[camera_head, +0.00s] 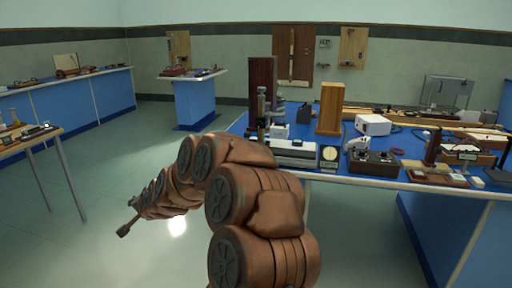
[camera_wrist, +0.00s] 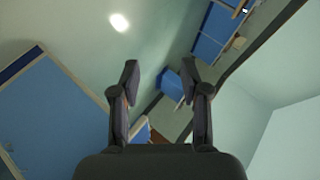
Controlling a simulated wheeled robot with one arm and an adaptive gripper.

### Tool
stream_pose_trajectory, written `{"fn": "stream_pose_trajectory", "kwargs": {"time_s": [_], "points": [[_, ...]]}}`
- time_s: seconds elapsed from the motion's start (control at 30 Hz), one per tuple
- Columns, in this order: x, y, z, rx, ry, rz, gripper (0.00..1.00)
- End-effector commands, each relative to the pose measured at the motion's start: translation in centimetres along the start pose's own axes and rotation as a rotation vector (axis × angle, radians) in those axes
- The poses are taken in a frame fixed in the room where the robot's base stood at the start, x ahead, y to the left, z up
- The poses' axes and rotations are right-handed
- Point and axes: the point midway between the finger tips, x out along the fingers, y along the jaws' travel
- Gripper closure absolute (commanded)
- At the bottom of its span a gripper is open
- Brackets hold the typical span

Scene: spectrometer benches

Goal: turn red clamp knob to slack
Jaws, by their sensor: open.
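I cannot make out a red clamp knob for certain in either view. A small red ring-shaped thing (camera_head: 397,151) lies on the blue-topped bench (camera_head: 348,182) at the right, but it is too small to identify. My gripper (camera_wrist: 161,75) is open and empty in the wrist view, its two dark fingers apart with the room behind them. In the head view my arm reaches to the left, and my gripper (camera_head: 128,229) hangs over open floor, well apart from the bench and its instruments.
A small table (camera_head: 30,143) stands at the left. The floor between is clear.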

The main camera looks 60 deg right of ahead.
Motion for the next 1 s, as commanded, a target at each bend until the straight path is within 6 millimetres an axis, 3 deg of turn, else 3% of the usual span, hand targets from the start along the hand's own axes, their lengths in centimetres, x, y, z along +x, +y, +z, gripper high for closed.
{"fn": "stream_pose_trajectory", "kwargs": {"time_s": [0.03, 0.17, 0.23, 0.4, 0.5, 0.6, 0.7, 1.0], "points": [[0.8, 0.2, -3.7, 0.082, 0.080, -0.018, 0.55], [1.8, 1.8, -13.3, 0.278, 0.315, -0.090, 0.55], [1.6, 3.6, -18.4, 0.374, 0.445, -0.125, 0.55], [-1.2, 9.5, -29.4, 0.554, 0.764, -0.210, 0.55], [-3.7, 12.9, -33.9, 0.613, 0.920, -0.253, 0.55], [-5.8, 15.4, -36.6, 0.647, 1.030, -0.287, 0.55], [-7.1, 16.9, -38.1, 0.662, 1.095, -0.306, 0.55], [-7.1, 17.8, -40.0, 0.667, 1.126, -0.315, 0.55]]}}
